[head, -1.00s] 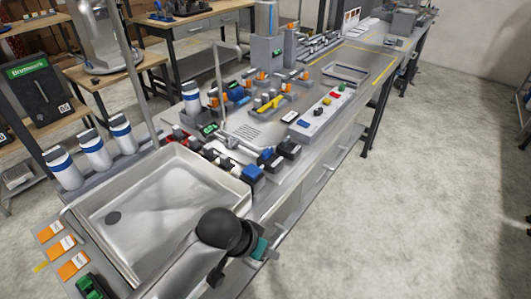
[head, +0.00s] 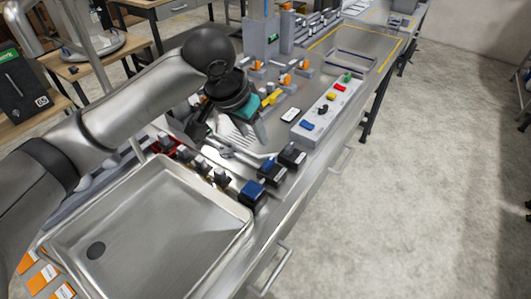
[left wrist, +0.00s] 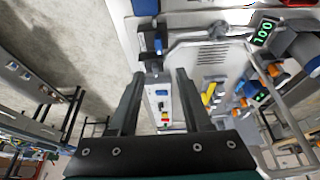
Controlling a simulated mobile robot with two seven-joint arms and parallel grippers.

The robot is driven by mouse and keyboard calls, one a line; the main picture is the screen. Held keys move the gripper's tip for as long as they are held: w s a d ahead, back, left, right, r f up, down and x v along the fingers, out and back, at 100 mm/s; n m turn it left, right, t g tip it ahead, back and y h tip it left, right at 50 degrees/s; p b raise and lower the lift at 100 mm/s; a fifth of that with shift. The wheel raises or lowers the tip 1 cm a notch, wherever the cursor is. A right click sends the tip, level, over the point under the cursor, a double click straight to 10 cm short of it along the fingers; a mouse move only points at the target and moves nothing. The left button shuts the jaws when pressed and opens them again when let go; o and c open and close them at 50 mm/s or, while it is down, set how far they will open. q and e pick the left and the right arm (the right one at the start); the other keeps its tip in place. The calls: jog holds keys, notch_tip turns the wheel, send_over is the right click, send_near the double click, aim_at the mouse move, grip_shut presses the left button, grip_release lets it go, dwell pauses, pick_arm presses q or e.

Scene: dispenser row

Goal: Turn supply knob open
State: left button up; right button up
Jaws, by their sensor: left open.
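My left gripper (head: 236,128) has moved over the bench, and its dark fingers are apart with nothing between them; they also show in the left wrist view (left wrist: 160,76). Which control is the supply knob I cannot tell. Blue-topped dark fittings stand at the bench's front edge, one nearer (head: 252,192) and one farther (head: 267,168). In the left wrist view a small blue part (left wrist: 158,45) shows just beyond the fingertips, apart from them as far as I can see. Orange knobs (head: 285,80) and a yellow handle (head: 272,98) lie farther back. My right gripper is not in view.
A steel sink tray (head: 165,240) fills the near bench. A control strip with coloured buttons (head: 335,103) lies right of the gripper. Pipes and fittings crowd the bench beneath my left arm. The floor (head: 400,210) to the right is clear.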

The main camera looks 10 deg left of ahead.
pick_arm(q)
send_near(268, 162)
jog(key=b+x, duration=0.2)
jog(key=x, duration=0.6)
jog(key=shift+w+d+f, duration=0.1)
jog(key=shift+w+f, duration=0.1)
jog(key=shift+f, duration=0.1)
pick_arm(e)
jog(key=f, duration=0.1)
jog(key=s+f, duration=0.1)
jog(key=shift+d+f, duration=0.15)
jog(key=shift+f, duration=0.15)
pick_arm(q)
grip_shut()
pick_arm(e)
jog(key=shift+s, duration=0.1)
